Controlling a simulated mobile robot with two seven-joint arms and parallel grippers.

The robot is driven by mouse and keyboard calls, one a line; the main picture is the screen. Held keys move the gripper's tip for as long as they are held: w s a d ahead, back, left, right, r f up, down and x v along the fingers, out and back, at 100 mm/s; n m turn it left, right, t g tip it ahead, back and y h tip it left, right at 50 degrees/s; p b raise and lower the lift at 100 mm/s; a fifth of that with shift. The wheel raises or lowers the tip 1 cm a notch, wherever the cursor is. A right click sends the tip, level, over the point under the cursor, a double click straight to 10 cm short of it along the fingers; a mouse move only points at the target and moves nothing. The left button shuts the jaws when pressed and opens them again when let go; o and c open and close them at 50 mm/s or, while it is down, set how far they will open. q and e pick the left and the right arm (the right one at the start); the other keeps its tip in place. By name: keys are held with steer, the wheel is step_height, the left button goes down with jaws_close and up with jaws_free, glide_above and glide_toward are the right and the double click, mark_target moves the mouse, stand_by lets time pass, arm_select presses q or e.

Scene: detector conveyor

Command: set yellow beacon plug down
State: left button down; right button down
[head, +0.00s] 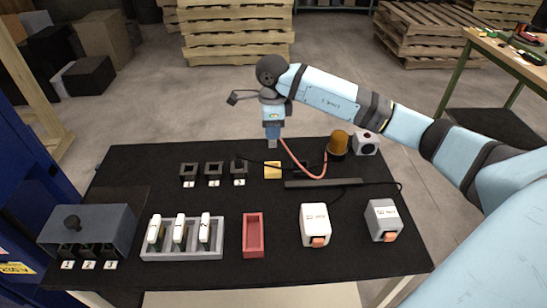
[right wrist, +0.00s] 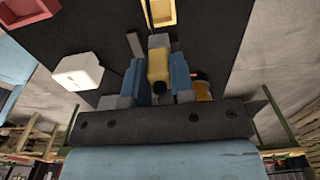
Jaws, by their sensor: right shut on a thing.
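My right gripper (head: 272,135) hangs fingers down over the far edge of the black table. It is shut on the yellow beacon plug (right wrist: 158,65), which shows between the blue fingers in the right wrist view. In the head view the plug is mostly hidden by the fingers. A salmon-coloured cord (head: 300,165) runs from near the gripper down onto the table. The amber beacon (head: 339,142) stands to the right of the gripper; it also shows in the right wrist view (right wrist: 202,91). My left gripper is out of view.
Three black numbered holders (head: 213,171) stand left of the yellow block. A black bar (head: 325,183), red tray (head: 253,236), white box (head: 315,226) and grey box (head: 382,220) lie nearer. A grey rack (head: 182,252) holds white pieces. The table's back left is clear.

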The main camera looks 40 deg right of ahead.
step_height(320, 180, down, 10)
steer(key=shift+f, duration=0.1)
stand_by(0.4)
steer(key=shift+f+b, duration=0.2)
steer(key=shift+b, duration=0.15)
steer(key=c, duration=1)
jaws_free()
steer(key=shift+r, duration=0.1)
steer(key=shift+r, duration=0.1)
step_height(320, 180, up, 12)
steer(key=shift+r+p, duration=0.1)
steer(key=shift+p, duration=0.25)
